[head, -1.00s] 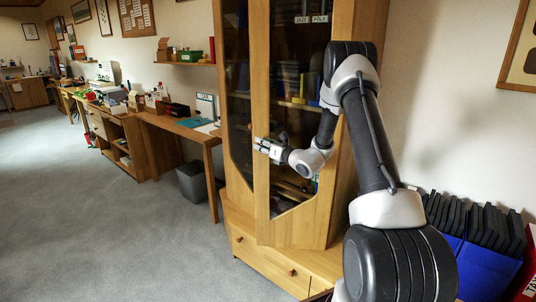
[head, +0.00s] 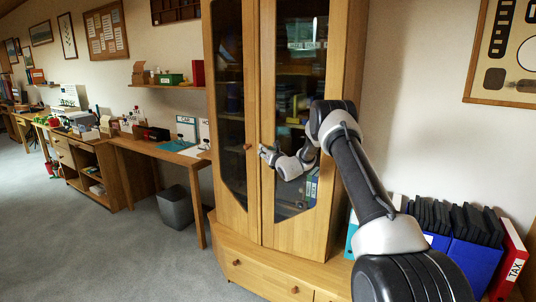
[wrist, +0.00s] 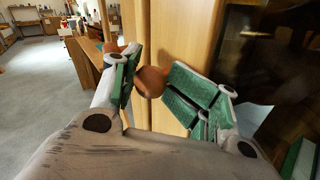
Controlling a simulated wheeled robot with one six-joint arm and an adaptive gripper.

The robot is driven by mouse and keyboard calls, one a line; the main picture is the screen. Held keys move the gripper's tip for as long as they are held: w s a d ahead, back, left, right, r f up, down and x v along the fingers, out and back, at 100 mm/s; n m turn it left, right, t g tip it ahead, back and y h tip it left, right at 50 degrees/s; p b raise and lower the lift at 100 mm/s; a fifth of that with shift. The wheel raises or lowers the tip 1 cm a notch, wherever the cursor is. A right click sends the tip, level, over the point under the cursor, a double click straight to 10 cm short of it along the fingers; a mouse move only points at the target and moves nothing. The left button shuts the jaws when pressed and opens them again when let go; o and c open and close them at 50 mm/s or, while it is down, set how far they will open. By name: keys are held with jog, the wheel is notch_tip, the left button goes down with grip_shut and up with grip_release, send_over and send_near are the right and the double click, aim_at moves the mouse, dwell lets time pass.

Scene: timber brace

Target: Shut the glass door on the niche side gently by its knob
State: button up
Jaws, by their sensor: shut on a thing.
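The tall wooden cabinet has two glass doors. My gripper (head: 267,154) is at the inner edge of the right glass door (head: 283,225), at knob height. In the wrist view its green-padded fingers are on both sides of a round wooden knob (wrist: 151,81), shut on it. In the head view the fingers hide this knob. The right door looks flush, or nearly so, with the left glass door (head: 235,200); I cannot tell if a small gap is left. The left door's own knob (head: 248,146) is free, just left of my gripper.
A drawer base (head: 265,278) juts out below the doors. Blue and red binders (head: 510,262) and black files stand at the right. A desk (head: 160,146) with a grey bin (head: 175,207) is on the left. The grey carpet (head: 90,250) is clear.

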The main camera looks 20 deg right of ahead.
jog(key=shift+w+a+r, duration=0.2)
jog(key=shift+a+r, duration=0.1)
jog(key=shift+a, duration=0.25)
jog(key=o, duration=1)
jog(key=shift+o, duration=0.5)
jog(key=shift+a, duration=0.1)
jog(key=shift+d+f, duration=0.15)
jog(key=shift+d, duration=0.05)
jog(key=shift+s, duration=0.15)
jog(key=shift+s, duration=0.35)
jog(key=s, duration=1.1)
jog(key=shift+d, duration=0.4)
jog(key=shift+s+f, duration=0.1)
